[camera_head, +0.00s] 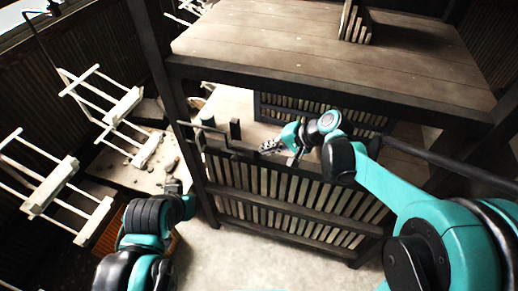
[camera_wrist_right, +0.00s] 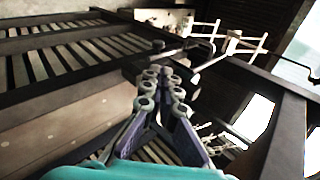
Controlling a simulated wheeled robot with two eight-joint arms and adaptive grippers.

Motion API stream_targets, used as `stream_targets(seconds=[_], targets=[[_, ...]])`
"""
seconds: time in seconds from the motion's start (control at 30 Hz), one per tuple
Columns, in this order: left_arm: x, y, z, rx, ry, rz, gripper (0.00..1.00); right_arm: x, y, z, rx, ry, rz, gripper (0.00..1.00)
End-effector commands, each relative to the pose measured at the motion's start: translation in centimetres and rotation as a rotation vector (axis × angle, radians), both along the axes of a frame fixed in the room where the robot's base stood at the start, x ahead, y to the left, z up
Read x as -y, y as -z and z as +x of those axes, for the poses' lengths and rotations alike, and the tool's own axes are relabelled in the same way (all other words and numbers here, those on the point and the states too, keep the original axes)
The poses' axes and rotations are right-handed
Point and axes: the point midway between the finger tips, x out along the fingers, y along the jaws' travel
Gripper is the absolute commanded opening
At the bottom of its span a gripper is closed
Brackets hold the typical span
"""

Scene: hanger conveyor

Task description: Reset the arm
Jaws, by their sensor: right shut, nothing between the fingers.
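My right arm reaches in from the right in the head view. Its gripper (camera_head: 268,147) is in front of the slatted wooden rack, below the upper shelf. In the right wrist view the fingers of this gripper (camera_wrist_right: 165,80) are together, with nothing between them. My left arm comes in from the lower left in the head view. Only a small grey part of its gripper (camera_head: 173,187) shows beyond the wrist, so I cannot tell its jaw state.
The dark-framed wooden rack (camera_head: 200,72) fills the centre, with slats below. White hanger frames (camera_head: 62,185) hang at the left. A dark bar with a hook (camera_head: 212,127) sticks out by the rack's left post. Pale floor (camera_head: 225,255) is open below.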

Motion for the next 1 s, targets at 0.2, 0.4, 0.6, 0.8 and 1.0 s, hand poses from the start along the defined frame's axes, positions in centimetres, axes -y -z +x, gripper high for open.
stream_targets(seconds=[0.2, 0.4, 0.6, 0.8, 1.0], targets=[[0.0, 0.0, 0.0, 0.0, 0.0, 0.0, 0.0, 0.2, -0.2, -0.1, 0.0, 0.0, 0.0, 0.0], [0.0, 0.0, 0.0, 0.0, 0.0, 0.0, 0.0, 0.2, -0.2, -0.1, 0.0, 0.0, 0.0, 0.0], [0.0, 0.1, 0.0, 0.0, 0.0, 0.0, 0.0, 0.2, -0.1, -0.2, 0.002, 0.0, -0.005, 0.0], [0.0, 2.4, 0.0, 0.0, 0.0, 0.0, 0.0, 2.1, 1.5, -3.0, 0.063, -0.009, -0.129, 0.0], [0.0, 6.6, 0.0, 0.0, 0.0, 0.0, 0.0, 6.8, 5.1, -9.0, 0.194, -0.051, -0.41, 0.0]])
